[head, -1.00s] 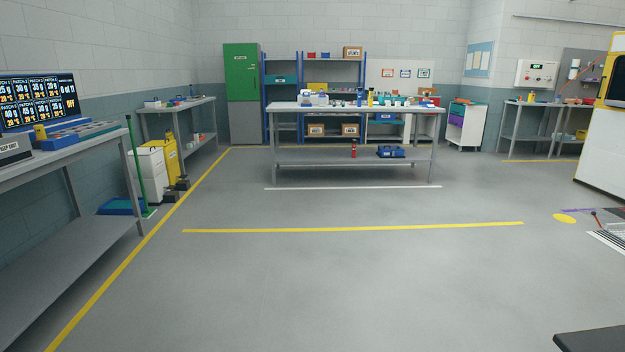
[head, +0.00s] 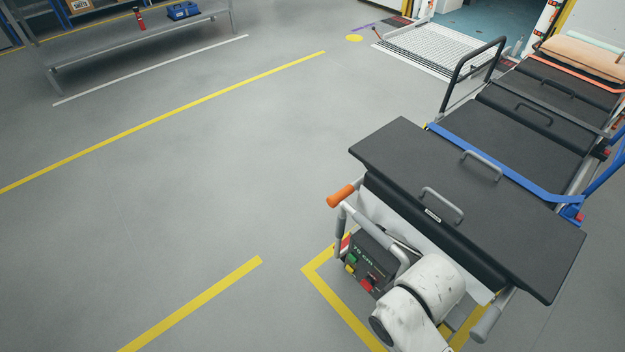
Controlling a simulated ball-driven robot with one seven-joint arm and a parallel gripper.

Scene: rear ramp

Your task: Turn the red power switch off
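A dark control box (head: 368,266) hangs at the near end of a wheeled stretcher (head: 460,190). Its face reads "70 cm" and carries a green button, a yellow button and a red part (head: 367,285) low on the right. Another small red part (head: 345,243) shows at its upper left edge. I cannot tell which of these, if any, is the red power switch, or its position. A white link of my arm stands just right of the box and hides part of the stretcher's end. My gripper is not in view.
The stretcher has a black padded top, blue and grey rails and an orange-tipped handle (head: 341,196). A ramp (head: 430,50) leads to an open doorway behind it. A workbench shelf (head: 150,30) stands at upper left. The grey floor between is clear, with yellow lines.

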